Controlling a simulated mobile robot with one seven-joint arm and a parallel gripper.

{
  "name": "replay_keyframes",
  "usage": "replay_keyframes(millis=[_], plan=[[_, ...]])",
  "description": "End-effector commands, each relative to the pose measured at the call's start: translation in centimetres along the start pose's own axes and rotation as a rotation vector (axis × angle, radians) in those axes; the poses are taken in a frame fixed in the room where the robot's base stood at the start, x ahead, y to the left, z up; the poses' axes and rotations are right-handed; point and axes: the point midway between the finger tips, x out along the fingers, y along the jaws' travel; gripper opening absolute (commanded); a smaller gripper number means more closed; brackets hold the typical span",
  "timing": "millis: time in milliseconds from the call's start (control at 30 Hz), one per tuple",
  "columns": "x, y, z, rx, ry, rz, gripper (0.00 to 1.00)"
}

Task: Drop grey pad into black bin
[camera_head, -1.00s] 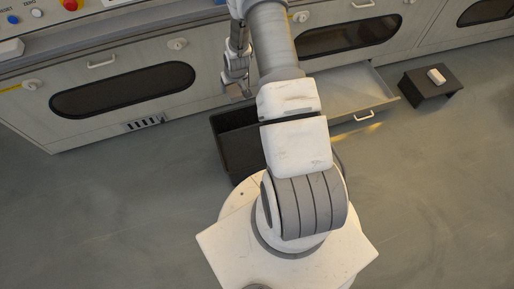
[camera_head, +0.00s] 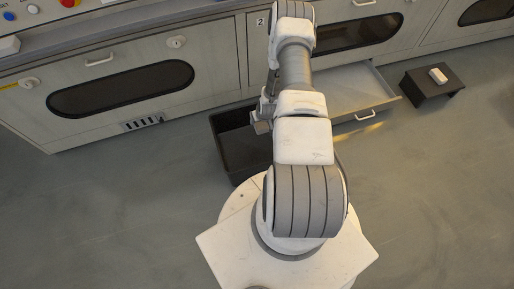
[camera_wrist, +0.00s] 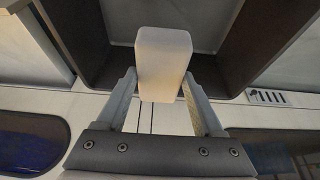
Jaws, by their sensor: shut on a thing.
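The grey pad (camera_wrist: 163,62) is a pale, light-grey block between the fingers of my gripper (camera_wrist: 161,82) in the wrist view. My gripper is shut on it, with a finger on each side. The black bin (camera_head: 228,160) stands on the floor against the cabinets in the head view, left of my arm, which hides part of it. My gripper (camera_head: 262,124) is above the bin's right part there. The bin's dark walls (camera_wrist: 232,48) show beyond the pad in the wrist view, and the pad overlaps its opening. The pad is not clear in the head view.
An open drawer (camera_head: 345,92) sticks out just right of the bin. A small dark stand (camera_head: 422,90) with a white block (camera_head: 438,75) on it is farther right. Cabinets (camera_head: 215,85) line the back. The floor at left is clear.

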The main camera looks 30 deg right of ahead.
Motion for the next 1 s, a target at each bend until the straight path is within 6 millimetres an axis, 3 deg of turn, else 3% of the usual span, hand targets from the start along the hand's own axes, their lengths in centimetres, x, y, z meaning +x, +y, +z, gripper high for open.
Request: replay_keyframes(millis=[300, 667, 700, 867, 1000], plan=[[3.8, 0.0, 1.6, 0.002, -0.001, 0.0, 0.12], [4.3, 0.0, 1.8, 0.001, 0.0, 0.0, 0.12], [4.3, 0.0, 1.8, 0.001, 0.0, 0.0, 0.71], [4.3, 0.0, 1.8, 0.001, -0.001, 0.0, 1.0], [4.3, 0.0, 1.8, 0.0, -0.001, 0.0, 1.0]])
